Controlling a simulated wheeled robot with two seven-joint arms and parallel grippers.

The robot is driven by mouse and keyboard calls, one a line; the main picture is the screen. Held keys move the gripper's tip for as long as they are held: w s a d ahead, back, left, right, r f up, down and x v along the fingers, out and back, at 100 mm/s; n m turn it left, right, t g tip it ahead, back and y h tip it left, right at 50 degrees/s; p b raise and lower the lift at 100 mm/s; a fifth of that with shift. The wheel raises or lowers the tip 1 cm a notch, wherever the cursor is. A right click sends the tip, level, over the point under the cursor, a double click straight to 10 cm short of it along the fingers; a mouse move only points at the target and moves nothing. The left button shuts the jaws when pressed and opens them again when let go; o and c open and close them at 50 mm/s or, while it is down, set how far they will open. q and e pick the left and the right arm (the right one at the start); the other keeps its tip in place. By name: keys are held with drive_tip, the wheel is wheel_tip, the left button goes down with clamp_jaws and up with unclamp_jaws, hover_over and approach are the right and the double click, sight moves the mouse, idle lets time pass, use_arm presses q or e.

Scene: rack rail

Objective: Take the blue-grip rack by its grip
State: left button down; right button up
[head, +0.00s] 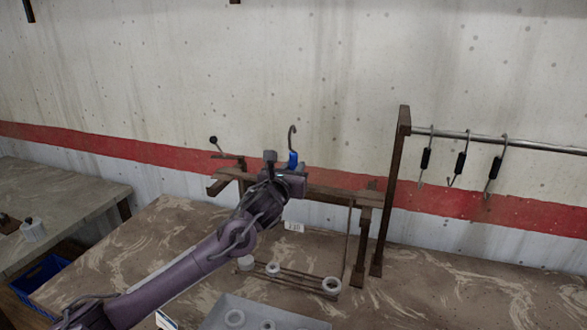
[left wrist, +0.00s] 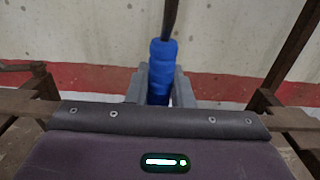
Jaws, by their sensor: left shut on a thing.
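The blue-grip rack shows as a blue grip (head: 293,159) with a dark curved hook rising from its top. It stands roughly upright in front of the wall, and its lower part is hidden behind my gripper and arm. My left gripper (head: 291,172) is shut on the blue grip. In the left wrist view the two grey jaws (left wrist: 161,88) press on both sides of the blue grip (left wrist: 162,56), whose dark stem runs up out of the picture. My right gripper is not in view.
A wooden stand with a crossbar (head: 330,192) is close around my left gripper. At the right, three black-grip hooks (head: 460,163) hang from a metal rail (head: 545,147) on a wooden post (head: 394,190).

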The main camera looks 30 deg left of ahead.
sight(292, 158)
use_arm(q)
drive_tip(key=shift+r+p, duration=0.85)
drive_tip(key=shift+r, duration=0.9)
